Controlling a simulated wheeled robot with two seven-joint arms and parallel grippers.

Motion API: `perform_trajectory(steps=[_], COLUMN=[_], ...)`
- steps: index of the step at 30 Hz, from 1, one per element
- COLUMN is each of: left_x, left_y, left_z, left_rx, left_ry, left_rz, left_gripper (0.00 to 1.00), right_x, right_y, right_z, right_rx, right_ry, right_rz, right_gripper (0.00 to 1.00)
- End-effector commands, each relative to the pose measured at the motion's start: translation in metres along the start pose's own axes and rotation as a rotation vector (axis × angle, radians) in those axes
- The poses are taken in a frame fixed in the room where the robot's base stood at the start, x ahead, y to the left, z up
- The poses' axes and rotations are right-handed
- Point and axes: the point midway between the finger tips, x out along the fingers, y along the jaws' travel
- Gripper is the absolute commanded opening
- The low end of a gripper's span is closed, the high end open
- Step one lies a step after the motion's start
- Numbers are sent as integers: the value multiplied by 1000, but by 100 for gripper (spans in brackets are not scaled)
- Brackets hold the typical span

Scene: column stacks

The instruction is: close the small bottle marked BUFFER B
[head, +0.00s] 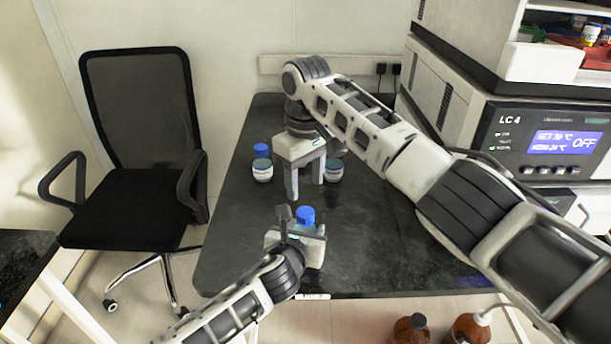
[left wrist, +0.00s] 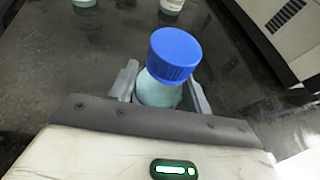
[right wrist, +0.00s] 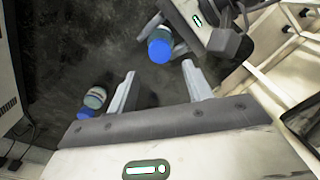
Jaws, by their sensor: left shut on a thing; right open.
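A small bottle with a blue cap (head: 305,216) stands upright in my left gripper (head: 297,238), which is shut on its body near the table's front. The left wrist view shows the cap (left wrist: 175,53) on top of the pale teal bottle (left wrist: 157,92). I cannot tell how tightly the cap sits. Its label is hidden, so BUFFER B cannot be read. My right gripper (head: 305,182) is open and empty, fingers down, behind the held bottle. The right wrist view shows the held bottle's cap (right wrist: 160,49) just beyond its open fingers.
A labelled bottle with a blue cap (head: 262,172) stands at the back left. Another bottle (head: 334,172) stands right of my right gripper; its top is hidden. The LC 4 instrument (head: 545,140) is at the right. Brown bottles (head: 468,330) are below the table's front edge.

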Motion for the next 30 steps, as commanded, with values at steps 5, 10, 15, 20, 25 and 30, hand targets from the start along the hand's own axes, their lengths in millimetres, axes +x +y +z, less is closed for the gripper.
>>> perform_trajectory(steps=[5, 10, 15, 20, 25, 30], left_x=[0, 0, 0, 0, 0, 0], left_y=[0, 0, 0, 0, 0, 0], left_z=[1, 1, 1, 1, 1, 1], left_rx=[0, 0, 0, 0, 0, 0], left_ry=[-2, -2, -2, -2, -2, -2], left_rz=[-1, -1, -1, -1, -1, -1], left_gripper=[0, 0, 0, 0, 0, 0], right_x=[28, 53, 69, 74, 74, 73], right_y=[0, 0, 0, 0, 0, 0], right_z=[1, 1, 1, 1, 1, 1], right_rx=[0, 1, 1, 0, 0, 0], right_ry=[-5, -5, -3, -2, -2, -2], right_rz=[-2, -1, -1, -1, -1, -1], right_gripper=[51, 51, 51, 51, 51, 14])
